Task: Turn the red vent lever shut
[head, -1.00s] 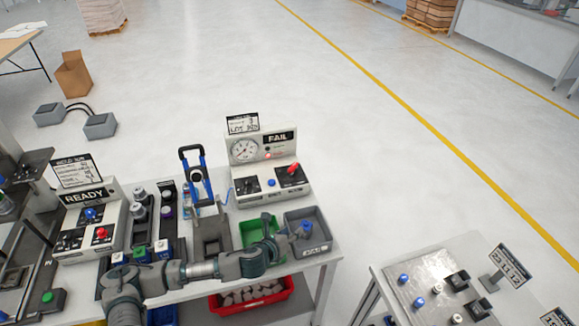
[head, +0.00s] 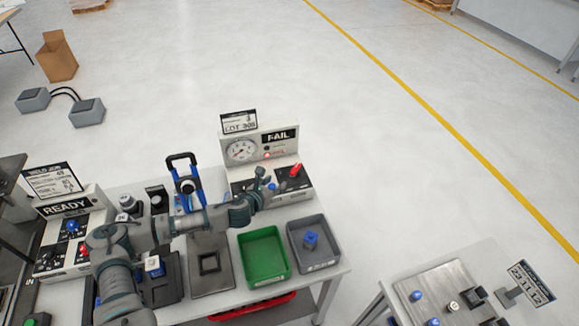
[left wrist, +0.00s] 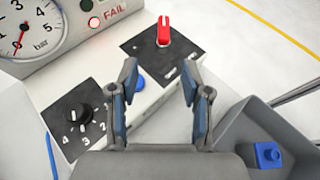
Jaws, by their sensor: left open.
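The red vent lever (head: 296,169) is on the sloped front panel of the white FAIL tester, at its right side. In the left wrist view the red lever (left wrist: 164,32) stands on a dark plate, pointing up the picture, beyond my fingertips. My left gripper (head: 265,180) is just left of the lever in the head view. In the left wrist view my left gripper (left wrist: 159,75) is open and empty, its fingers on either side of the line toward the lever, apart from it. My right gripper is not in view.
A blue button (left wrist: 140,83) and a black numbered knob (left wrist: 78,114) share the panel. The pressure gauge (head: 240,149) and red lamp (left wrist: 93,22) are behind. A green bin (head: 264,256) and a grey bin with a blue part (head: 310,238) stand in front.

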